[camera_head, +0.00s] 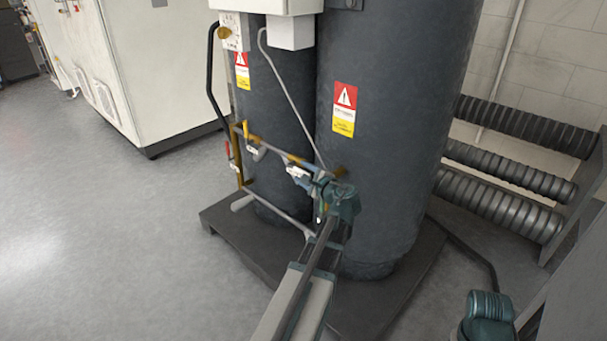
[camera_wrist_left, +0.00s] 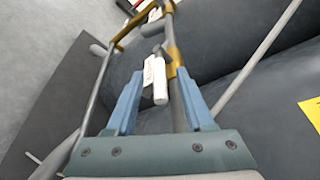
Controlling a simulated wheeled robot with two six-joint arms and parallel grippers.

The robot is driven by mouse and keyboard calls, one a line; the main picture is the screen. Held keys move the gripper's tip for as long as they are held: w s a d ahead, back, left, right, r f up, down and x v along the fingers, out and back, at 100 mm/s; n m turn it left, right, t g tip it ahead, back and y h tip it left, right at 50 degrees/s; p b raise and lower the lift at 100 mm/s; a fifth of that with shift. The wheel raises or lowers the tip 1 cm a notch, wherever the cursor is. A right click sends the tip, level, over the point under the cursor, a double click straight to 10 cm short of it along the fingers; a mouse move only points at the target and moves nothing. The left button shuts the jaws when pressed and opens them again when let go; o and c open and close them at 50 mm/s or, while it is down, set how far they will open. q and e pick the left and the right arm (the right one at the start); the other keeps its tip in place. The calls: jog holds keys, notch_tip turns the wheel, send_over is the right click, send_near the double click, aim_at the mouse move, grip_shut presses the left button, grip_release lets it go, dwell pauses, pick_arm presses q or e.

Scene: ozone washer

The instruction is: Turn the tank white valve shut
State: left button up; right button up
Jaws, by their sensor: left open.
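The white valve handle (camera_head: 297,172) sits on the brass and grey pipework in front of the large dark tank (camera_head: 390,120). In the left wrist view the white handle (camera_wrist_left: 160,82) lies between the tips of my two blue fingers. My left gripper (camera_head: 311,181) is open at this handle, and in the wrist view (camera_wrist_left: 158,92) its fingers stand on either side with gaps visible. I cannot tell whether either finger touches it. Another white handle (camera_head: 252,151) is farther left on the same pipe.
A yellow handle (camera_head: 246,129) and a red handle (camera_head: 228,148) are on the pipework to the left. The tanks stand on a dark base plate (camera_head: 250,255). Black corrugated cylinders (camera_head: 500,205) are at the right. The floor (camera_head: 100,240) at the left is clear.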

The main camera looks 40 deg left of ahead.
pick_arm(q)
grip_shut()
dwell(1.3)
